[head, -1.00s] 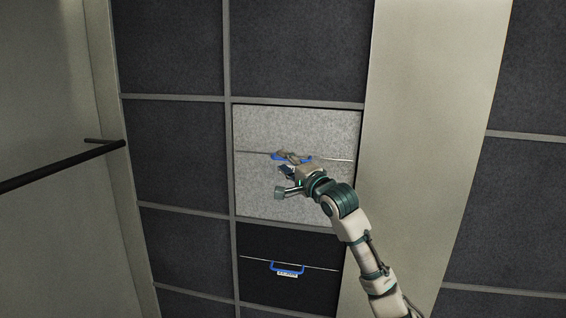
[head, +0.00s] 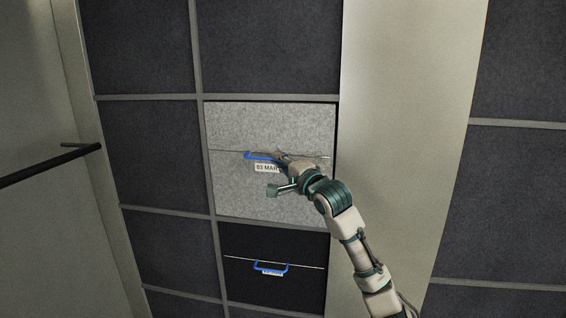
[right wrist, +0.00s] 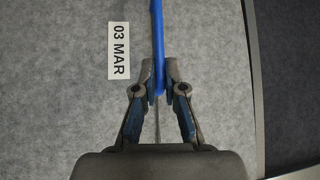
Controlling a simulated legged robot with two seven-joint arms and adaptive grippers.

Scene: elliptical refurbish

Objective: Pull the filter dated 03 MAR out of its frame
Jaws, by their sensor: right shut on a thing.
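The filter dated 03 MAR is a light grey, felt-like square panel (head: 235,125) in the head view, sitting in its opening in the wall grid. Its label (head: 265,168) reads 03 MAR and also shows in the right wrist view (right wrist: 119,50). My right gripper (head: 284,160) is at the right part of this handle. In the right wrist view its fingers (right wrist: 159,82) close on the blue handle (right wrist: 157,30) from both sides. My left gripper is out of view.
A dark filter (head: 240,278) with its own blue handle (head: 271,268) is just below. Dark panels (head: 150,150) in grey framing surround both. A pale upright column (head: 400,120) stands to the right. A black bar (head: 50,164) sticks in from the left.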

